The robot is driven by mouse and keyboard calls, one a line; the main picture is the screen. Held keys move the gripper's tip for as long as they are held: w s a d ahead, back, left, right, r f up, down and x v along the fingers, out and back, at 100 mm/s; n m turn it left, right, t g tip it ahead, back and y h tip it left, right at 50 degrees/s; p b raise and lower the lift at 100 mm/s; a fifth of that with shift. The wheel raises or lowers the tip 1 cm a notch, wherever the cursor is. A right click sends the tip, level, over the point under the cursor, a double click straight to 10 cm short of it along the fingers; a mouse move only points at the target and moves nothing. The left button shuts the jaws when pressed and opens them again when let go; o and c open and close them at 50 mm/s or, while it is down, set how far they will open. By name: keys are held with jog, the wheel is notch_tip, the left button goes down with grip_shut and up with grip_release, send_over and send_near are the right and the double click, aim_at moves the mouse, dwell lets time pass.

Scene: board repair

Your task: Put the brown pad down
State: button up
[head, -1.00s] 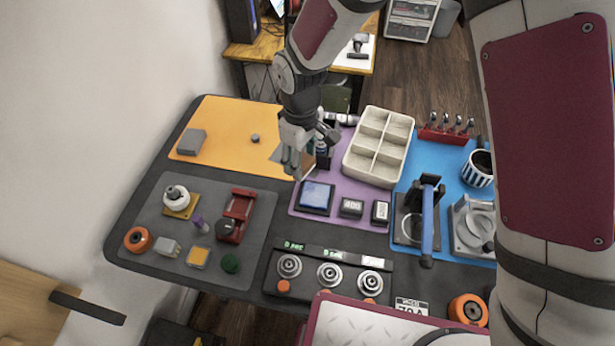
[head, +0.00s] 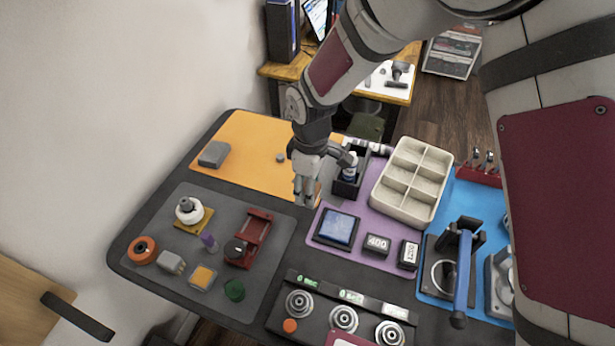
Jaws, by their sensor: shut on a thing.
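My gripper (head: 306,201) points down over the front right edge of the orange mat (head: 245,165), close to the purple mat. It is shut on the brown pad (head: 318,191), which shows only as a narrow brown sliver beside the fingers. The fingers hide most of the pad. I cannot tell whether the pad touches the surface below.
A grey block (head: 213,154) and a small grey knob (head: 280,158) lie on the orange mat. A black holder with a bottle (head: 350,170) stands just right of my gripper. A blue-topped square pad (head: 338,228) and a cream divided tray (head: 413,180) are nearby.

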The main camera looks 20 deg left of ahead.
jog(key=w+a, duration=0.2)
jog(key=w, duration=0.1)
jog(key=w+a, duration=0.1)
jog(key=w, duration=0.1)
jog(key=shift+w+f, duration=0.25)
jog(key=shift+f, duration=1.8)
jog(key=shift+f, duration=0.15)
jog(key=o, duration=1.1)
jog(key=shift+o, duration=0.2)
notch_tip(320, 180, up, 12)
jog(key=shift+r, duration=0.2)
